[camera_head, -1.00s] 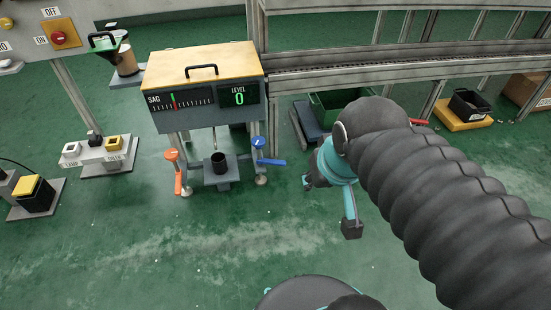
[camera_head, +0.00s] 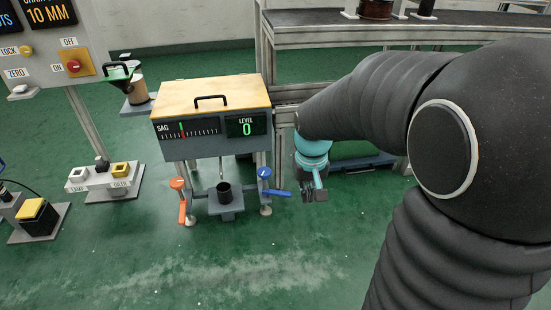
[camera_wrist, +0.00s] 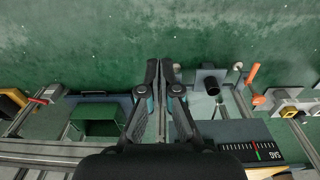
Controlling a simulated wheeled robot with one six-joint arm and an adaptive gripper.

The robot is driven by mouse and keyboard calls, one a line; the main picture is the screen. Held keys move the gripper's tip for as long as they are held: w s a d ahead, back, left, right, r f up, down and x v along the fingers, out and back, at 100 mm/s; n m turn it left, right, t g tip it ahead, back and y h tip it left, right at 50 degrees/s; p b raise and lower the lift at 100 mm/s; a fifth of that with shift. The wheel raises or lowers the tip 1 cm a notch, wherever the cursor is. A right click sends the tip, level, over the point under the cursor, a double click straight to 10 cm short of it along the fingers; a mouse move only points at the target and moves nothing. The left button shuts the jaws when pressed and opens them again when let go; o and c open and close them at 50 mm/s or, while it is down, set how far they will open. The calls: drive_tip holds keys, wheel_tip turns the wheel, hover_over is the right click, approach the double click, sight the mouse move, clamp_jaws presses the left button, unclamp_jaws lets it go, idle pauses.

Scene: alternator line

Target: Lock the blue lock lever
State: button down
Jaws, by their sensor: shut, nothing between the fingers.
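The blue lock lever (camera_head: 278,192) is on the right post of the sag-gauge stand in the head view, its handle sticking out to the right, roughly level. My gripper (camera_head: 314,196) is just to the right of the lever's tip, with a small gap in the picture. In the wrist view my gripper (camera_wrist: 160,64) is shut and empty, its two fingers side by side. I cannot make out the blue lever there; the fingers may hide it. The orange lever (camera_head: 182,211) on the left post hangs down.
The gauge box (camera_head: 210,97) with its tan lid stands above the levers and reads LEVEL 0. A dark cup (camera_head: 224,192) sits between the posts. A conveyor (camera_head: 370,34) runs behind. A green bin (camera_wrist: 100,119) shows in the wrist view. The green floor in front is clear.

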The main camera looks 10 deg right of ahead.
drive_tip(key=w+d+f+g, duration=0.1)
drive_tip(key=w+d+f, duration=0.1)
drive_tip(key=w+f, duration=1)
drive_tip(key=m+t+h, duration=0.1)
drive_tip(key=m+t, duration=0.1)
hover_over(277, 193)
drive_tip(key=s+d, duration=0.4)
drive_tip(key=d, duration=0.1)
wheel_tip(277, 193, down, 20)
drive_tip(key=f, duration=0.1)
drive_tip(key=w+r+m+t, duration=0.1)
drive_tip(key=w+r+t, duration=0.1)
drive_tip(key=w+r, duration=0.2)
drive_tip(key=shift+w+r+m+b, duration=0.2)
drive_tip(key=shift+w+m+b, duration=0.2)
drive_tip(key=shift+w, duration=0.8)
wheel_tip(277, 193, down, 9)
drive_tip(key=shift+s+a+f, duration=0.15)
drive_tip(key=shift+s+f, duration=0.05)
drive_tip(key=shift+s, duration=0.2)
drive_tip(key=shift+s, duration=0.1)
